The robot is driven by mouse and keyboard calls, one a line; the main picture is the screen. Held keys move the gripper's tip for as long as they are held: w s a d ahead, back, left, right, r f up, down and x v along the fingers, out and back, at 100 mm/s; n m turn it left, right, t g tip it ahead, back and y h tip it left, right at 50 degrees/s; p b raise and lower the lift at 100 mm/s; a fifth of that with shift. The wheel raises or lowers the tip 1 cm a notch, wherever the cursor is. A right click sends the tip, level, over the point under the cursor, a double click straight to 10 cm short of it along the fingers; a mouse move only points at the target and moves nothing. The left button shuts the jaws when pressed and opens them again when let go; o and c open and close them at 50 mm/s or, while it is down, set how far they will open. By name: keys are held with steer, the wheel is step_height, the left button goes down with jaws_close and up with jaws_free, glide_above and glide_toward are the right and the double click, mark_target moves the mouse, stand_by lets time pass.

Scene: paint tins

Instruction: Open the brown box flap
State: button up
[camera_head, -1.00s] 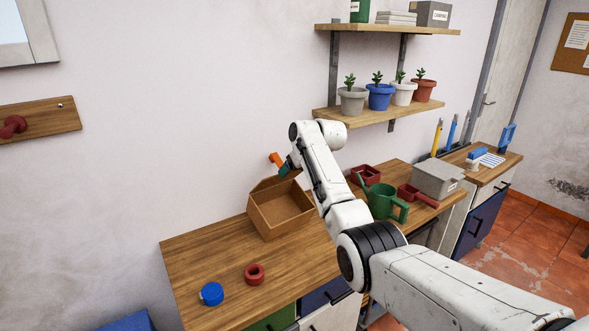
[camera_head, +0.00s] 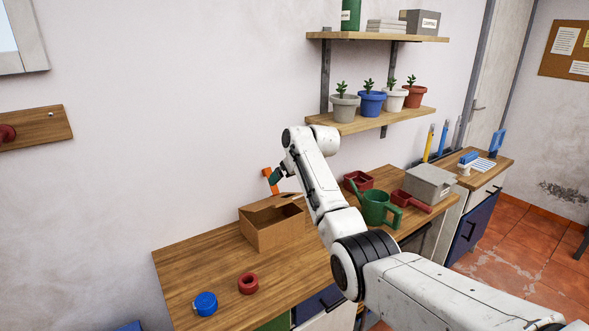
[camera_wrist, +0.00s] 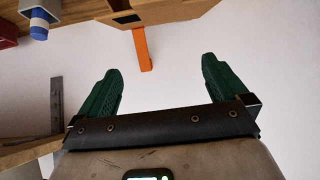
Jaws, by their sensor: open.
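The brown box (camera_head: 275,236) stands on the wooden bench, left of my arm. A brown panel, apparently its flap (camera_head: 258,207), slants at its back left, and a dark opening shows at the right. My gripper (camera_head: 272,179) is above the back of the box. In the wrist view my two green fingers (camera_wrist: 158,85) are wide apart with nothing between them. An orange bar (camera_wrist: 142,48) points toward the gap from a black piece on a brown surface; it also shows beside my fingertips in the head view (camera_head: 267,173). Whether it joins the flap is unclear.
A red ring (camera_head: 248,284) and a blue cap (camera_head: 205,303) lie at the bench's front left. A green watering can (camera_head: 377,208), red trays (camera_head: 358,181) and a grey box (camera_head: 428,182) stand right of my arm. A shelf with potted plants (camera_head: 371,103) is above.

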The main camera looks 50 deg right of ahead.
steer(key=b+v, duration=0.1)
steer(key=v, duration=0.9)
steer(key=shift+s+r, duration=0.1)
